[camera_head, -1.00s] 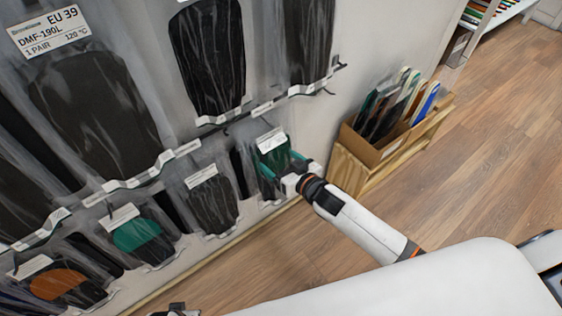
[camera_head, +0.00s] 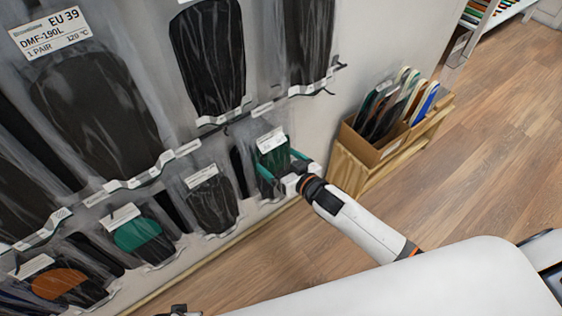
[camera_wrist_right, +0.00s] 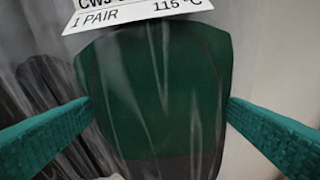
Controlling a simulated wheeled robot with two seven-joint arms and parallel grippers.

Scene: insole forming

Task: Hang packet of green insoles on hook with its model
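A clear packet of green insoles (camera_head: 272,152) with a white label hangs in the lower row of the wall rack, at its right end. In the right wrist view the packet (camera_wrist_right: 165,95) fills the middle, its label reading "1 PAIR 115 °C", the model name partly cut off. My right gripper (camera_head: 284,165) is at this packet. Its teal fingers are spread wide, one on each side of the green insoles (camera_wrist_right: 160,108); I cannot tell whether they touch the film. The packet's hook is not clearly visible. My left gripper does not show.
Packets of dark insoles (camera_head: 212,203) hang close to the left, with a green-topped packet (camera_head: 137,234) and an orange one (camera_head: 60,283) further left. Larger dark packets (camera_head: 208,60) hang above. A box of insoles (camera_head: 375,150) stands on a wooden stand at right. Floor is clear.

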